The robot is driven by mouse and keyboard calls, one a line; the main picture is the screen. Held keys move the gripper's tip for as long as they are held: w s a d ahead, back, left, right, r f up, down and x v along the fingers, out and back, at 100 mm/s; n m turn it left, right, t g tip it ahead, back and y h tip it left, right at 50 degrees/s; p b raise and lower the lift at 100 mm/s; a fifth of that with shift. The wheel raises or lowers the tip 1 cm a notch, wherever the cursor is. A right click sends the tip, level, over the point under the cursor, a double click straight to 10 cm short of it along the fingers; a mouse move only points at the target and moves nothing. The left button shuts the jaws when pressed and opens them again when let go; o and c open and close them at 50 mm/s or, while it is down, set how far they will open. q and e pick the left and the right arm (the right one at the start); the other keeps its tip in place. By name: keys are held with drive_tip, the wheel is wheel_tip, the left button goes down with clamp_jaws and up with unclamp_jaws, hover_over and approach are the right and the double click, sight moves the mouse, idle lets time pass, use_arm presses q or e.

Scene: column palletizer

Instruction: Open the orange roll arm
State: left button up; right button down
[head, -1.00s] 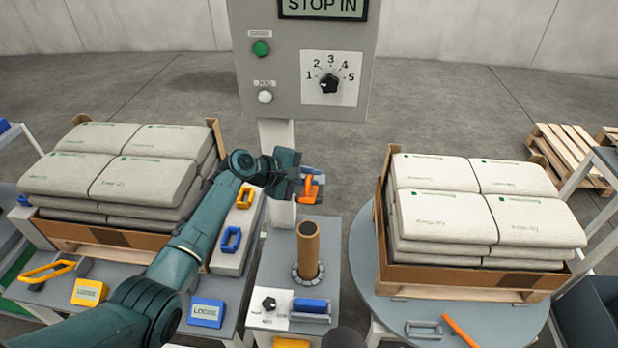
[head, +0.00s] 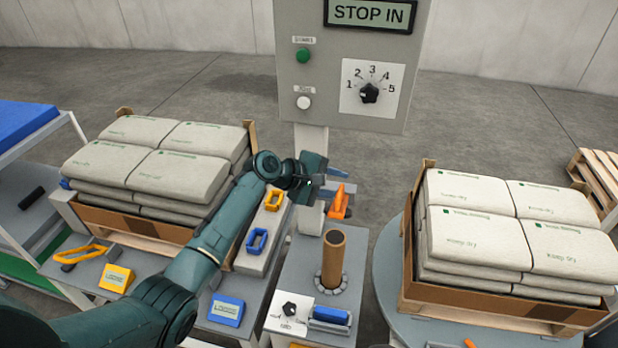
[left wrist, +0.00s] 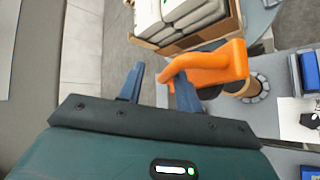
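The orange roll arm (head: 340,203) is a small orange piece beside the post under the control panel, behind the brown tube. It shows large in the left wrist view (left wrist: 222,64), with a rounded end pointing left. My left gripper (head: 338,182) is just above and left of it in the head view. In the left wrist view my left gripper (left wrist: 160,84) has its two blue fingers apart. The orange end reaches past the right finger towards the gap; I cannot tell whether they touch. My right gripper is not in view.
A brown tube (head: 333,258) stands on the middle stand in front of the orange arm. The grey control panel (head: 350,60) reading STOP IN rises behind. Stacked bags (head: 160,160) fill the left pallet and more bags (head: 475,235) the right turntable (head: 390,270).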

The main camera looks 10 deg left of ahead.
use_arm(q)
drive_tip(key=v, duration=1.1)
